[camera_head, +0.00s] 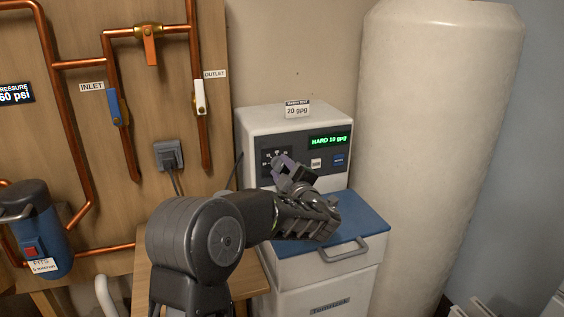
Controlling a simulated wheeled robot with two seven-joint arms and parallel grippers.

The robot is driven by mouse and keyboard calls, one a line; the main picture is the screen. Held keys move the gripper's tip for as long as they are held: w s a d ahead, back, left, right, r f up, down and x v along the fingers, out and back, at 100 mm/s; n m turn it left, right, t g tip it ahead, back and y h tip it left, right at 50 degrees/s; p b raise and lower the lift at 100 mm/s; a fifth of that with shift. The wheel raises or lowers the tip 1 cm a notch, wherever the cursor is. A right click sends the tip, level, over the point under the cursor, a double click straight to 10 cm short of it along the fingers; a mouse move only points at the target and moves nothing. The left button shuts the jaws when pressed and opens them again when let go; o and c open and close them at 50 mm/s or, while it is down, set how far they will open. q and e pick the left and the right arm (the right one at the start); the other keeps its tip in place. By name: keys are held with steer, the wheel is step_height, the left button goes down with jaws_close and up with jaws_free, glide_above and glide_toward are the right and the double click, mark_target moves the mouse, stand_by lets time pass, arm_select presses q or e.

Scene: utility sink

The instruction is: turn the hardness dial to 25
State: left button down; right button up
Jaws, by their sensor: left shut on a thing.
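The white softener unit (263,116) has a dark control panel with the hardness dial's scale (270,153) on its left side. The green display (329,140) reads HARD and a number that looks like 10 or 19 gpg. My left gripper (281,163) is at the dial, shut on its knob. The fingers and wrist hide most of the knob, so its pointer cannot be made out. My right gripper is not in view.
A tag on top of the unit (297,109) reads 20 gpg. A white button (316,163) and a blue button (338,160) sit right of the dial. A blue lid (350,222) lies below. A tall pale tank (437,130) stands close on the right.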

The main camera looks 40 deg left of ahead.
arm_select(q)
steer(key=shift+m+p, duration=0.75)
steer(key=shift+m, duration=0.45)
steer(key=shift+f, duration=0.1)
steer(key=c, duration=0.9)
jaws_free()
steer(key=shift+c, duration=0.2)
steer(key=v, duration=0.8)
steer(key=shift+b, duration=0.45)
steer(key=shift+w, duration=0.1)
